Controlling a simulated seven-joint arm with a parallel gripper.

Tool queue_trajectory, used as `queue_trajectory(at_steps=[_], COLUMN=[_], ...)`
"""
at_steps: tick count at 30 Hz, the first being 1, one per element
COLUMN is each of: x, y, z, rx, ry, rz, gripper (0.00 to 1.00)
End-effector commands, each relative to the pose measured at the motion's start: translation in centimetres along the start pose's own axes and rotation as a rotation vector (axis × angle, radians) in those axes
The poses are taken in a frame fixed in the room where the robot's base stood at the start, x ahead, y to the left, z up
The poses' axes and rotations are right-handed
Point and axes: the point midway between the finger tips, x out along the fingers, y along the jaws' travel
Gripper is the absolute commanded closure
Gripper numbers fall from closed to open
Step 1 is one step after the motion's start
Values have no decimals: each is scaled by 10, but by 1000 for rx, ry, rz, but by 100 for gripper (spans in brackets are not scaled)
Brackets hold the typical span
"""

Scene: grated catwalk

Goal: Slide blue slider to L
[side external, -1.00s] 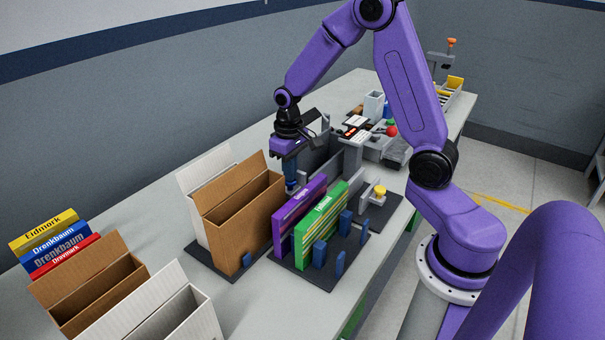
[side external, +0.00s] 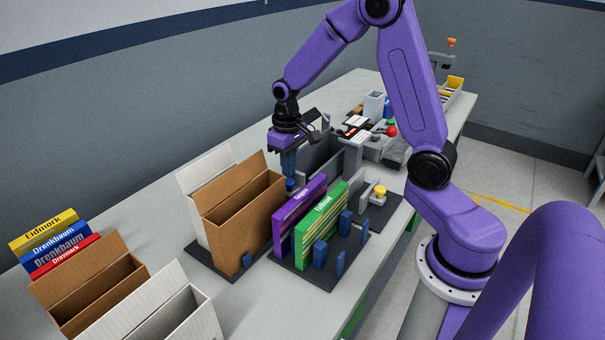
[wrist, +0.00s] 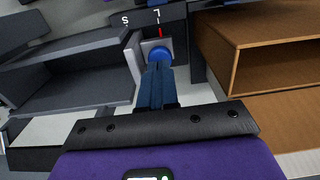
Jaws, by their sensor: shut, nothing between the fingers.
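The blue slider (wrist: 160,54) is a round blue knob on a light grey block. In the wrist view it lines up with the red tick under the letter L (wrist: 157,14); the letter S (wrist: 125,21) is to the left. In the side view the slider (side external: 290,184) is partly hidden below my fingers, beside the brown box. My gripper (wrist: 157,68) is shut and empty, its blue fingertips right at the knob's near side in the wrist view. I cannot tell whether they touch. In the side view my gripper (side external: 289,175) points down.
An open brown box (side external: 235,225) stands close to the left of my gripper, with a white one behind it. Purple (side external: 298,215) and green (side external: 318,225) boxes stand upright in a dark rack in front. Grey bins (side external: 320,155) stand close on the right.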

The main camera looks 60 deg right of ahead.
Motion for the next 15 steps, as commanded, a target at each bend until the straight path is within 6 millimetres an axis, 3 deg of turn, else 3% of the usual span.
queue_trajectory(at_steps=[15], x=[-36], y=[0], z=[0], rx=[0], ry=[2], rz=[0], gripper=[100])
